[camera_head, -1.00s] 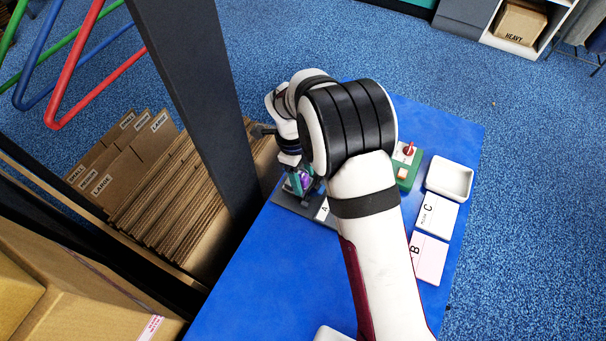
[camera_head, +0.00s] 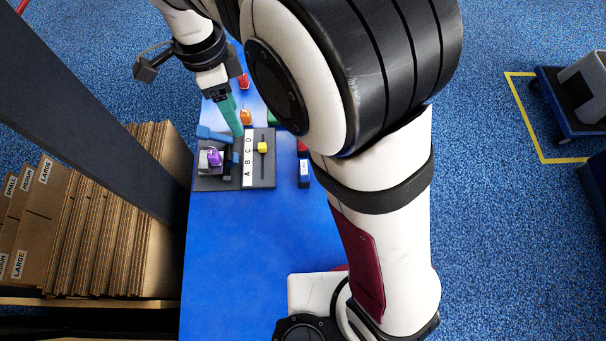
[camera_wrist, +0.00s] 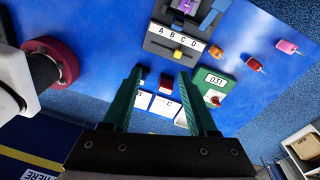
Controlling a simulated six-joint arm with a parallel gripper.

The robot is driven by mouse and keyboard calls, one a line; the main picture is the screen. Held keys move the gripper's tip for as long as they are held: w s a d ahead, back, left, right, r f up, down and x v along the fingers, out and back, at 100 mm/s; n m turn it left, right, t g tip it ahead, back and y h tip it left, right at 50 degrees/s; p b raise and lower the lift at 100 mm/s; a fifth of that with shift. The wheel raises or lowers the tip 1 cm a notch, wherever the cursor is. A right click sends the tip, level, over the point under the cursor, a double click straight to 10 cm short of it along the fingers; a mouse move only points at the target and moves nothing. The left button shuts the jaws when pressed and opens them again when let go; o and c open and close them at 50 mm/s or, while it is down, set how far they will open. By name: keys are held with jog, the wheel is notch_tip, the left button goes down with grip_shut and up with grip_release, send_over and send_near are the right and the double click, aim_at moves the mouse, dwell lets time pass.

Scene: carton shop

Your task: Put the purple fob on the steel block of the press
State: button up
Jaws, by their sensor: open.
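The purple fob (camera_head: 214,157) sits at the press (camera_head: 204,182), on or against its pale steel block (camera_head: 204,163); the small view does not show exactly how it rests. The press has a blue lever (camera_head: 211,133) and stands beside a dark plate with an A B C D strip (camera_head: 249,160) and yellow slider (camera_head: 262,147). My gripper (camera_wrist: 160,78), with green fingers, is open and empty above the table, apart from the fob.
Orange (camera_wrist: 218,47), red (camera_wrist: 253,65) and pink (camera_wrist: 287,47) fobs lie on the blue table. A green panel (camera_wrist: 228,87) reads 0.31. White lettered boxes (camera_wrist: 165,106) lie below the fingers. A dark post (camera_head: 90,100) and cardboard stack stand left of the table.

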jog(key=s+d+r+n+y, duration=0.1)
jog(key=s+d+r+n, duration=0.1)
jog(key=s+d, duration=0.3)
jog(key=s+d+r+n+y, duration=0.1)
jog(key=s+d+r+n, duration=0.2)
jog(key=d, duration=0.5)
jog(key=s+d+f+n, duration=0.2)
jog(key=s, duration=0.3)
jog(key=s+d+f+n, duration=0.1)
jog(key=s+d+n, duration=0.1)
jog(key=s, duration=0.4)
jog(key=shift+f+y, duration=0.4)
